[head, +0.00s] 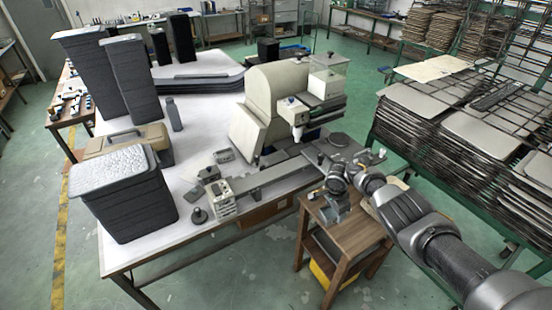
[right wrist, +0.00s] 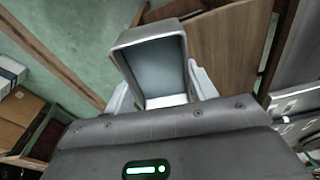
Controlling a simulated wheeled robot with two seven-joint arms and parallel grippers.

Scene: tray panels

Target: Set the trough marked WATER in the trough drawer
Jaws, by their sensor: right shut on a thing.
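My right gripper (head: 338,196) reaches in from the right, over the small wooden stand (head: 352,234). In the right wrist view my right gripper (right wrist: 161,92) has its two pale fingers against the sides of a grey, open-topped trough (right wrist: 126,79), shut on it. The trough looks empty inside. No WATER marking is readable on it. In the head view the trough is small and partly covered by the gripper, so I cannot tell whether it touches the stand. I cannot make out a trough drawer in either view. My left gripper is not in view.
A long white table (head: 90,186) bears a beige machine (head: 275,95), a metal rail (head: 275,178) and dark stacked panels (head: 125,195). A yellow item (head: 321,273) sits low in the stand. A green rack of grey panels (head: 450,125) stands at right. Floor in front is clear.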

